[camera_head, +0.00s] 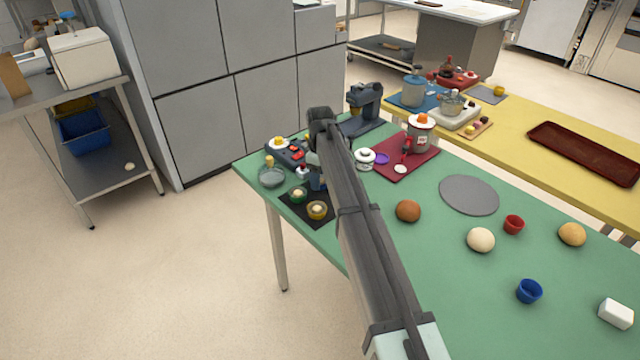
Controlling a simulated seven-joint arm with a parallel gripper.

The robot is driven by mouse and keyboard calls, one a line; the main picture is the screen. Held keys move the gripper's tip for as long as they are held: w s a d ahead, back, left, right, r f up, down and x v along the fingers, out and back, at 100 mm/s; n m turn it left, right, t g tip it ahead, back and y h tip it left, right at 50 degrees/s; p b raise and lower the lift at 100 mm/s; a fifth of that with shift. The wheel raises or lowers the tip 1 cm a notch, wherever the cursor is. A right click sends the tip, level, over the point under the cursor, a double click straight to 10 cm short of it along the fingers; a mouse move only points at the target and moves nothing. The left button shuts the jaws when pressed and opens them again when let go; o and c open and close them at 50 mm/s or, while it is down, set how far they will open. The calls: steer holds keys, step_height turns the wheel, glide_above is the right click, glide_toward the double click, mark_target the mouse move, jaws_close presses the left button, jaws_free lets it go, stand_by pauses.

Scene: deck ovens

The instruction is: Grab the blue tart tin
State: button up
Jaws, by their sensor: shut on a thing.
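A dark mat (328,221) at the left end of the green table holds small filled tins. I cannot tell whether the tin still touches the mat. A separate empty blue cup (529,291) stands at the right front of the table.
A glass bowl (272,177) and a dark appliance with red parts (291,153) sit close left of my gripper. Dough balls (481,240) and a grey disc (469,195) are farther right.

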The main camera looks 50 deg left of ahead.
steer(key=shift+c, duration=1.1)
